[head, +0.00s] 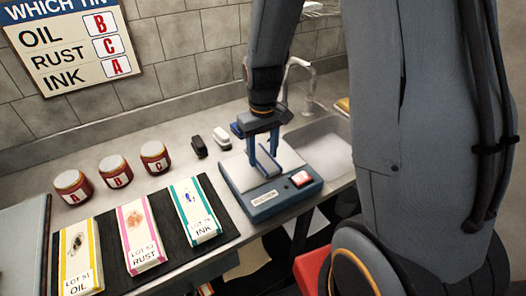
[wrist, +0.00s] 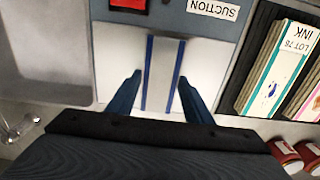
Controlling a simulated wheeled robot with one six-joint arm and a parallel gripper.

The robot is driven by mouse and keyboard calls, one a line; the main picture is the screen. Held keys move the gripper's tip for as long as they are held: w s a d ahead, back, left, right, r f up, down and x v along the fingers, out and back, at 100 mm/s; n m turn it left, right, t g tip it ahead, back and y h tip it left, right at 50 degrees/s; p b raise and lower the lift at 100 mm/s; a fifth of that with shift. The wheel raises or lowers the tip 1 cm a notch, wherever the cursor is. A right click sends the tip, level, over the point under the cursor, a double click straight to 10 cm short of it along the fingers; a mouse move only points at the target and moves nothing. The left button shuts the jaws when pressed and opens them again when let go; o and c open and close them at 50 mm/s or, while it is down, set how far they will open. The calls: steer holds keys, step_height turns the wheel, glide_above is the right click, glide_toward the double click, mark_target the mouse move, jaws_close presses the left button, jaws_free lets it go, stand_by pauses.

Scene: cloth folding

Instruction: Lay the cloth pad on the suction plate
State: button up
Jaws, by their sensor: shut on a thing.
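The suction plate (head: 238,172) is the pale top of a blue unit on the counter. In the wrist view the plate (wrist: 216,62) fills the middle, under my gripper. My gripper (head: 263,155) points down over it. In the wrist view my gripper (wrist: 160,78) has its two fingers on either side of a narrow pale strip with blue edges, which looks like the cloth pad (wrist: 161,65). The pad also shows as a blue-edged piece (head: 266,162) in the head view. I cannot tell whether the pad touches the plate.
The unit has a red button (head: 301,179) at its front right. A dark mat (head: 106,245) with several lettered cloth strips lies left of it. Jars (head: 155,157) stand behind the mat. A sink (head: 318,148) is at right.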

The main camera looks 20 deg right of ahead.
mark_target(263, 158)
steer(key=shift+f, duration=0.1)
steer(key=o, duration=1)
steer(key=shift+o, duration=0.2)
step_height(263, 158, up, 12)
steer(key=b, duration=0.3)
steer(key=s+f, duration=0.2)
steer(key=s, duration=0.1)
steer(key=s+f+m+t, duration=0.1)
steer(key=s+f, duration=0.1)
steer(key=s, duration=0.1)
steer(key=s+f+m, duration=0.1)
steer(key=s+f, duration=0.1)
steer(key=s, duration=0.1)
steer(key=shift+s+f+t, duration=0.1)
steer(key=shift+f+t, duration=0.15)
steer(key=shift+t, duration=0.05)
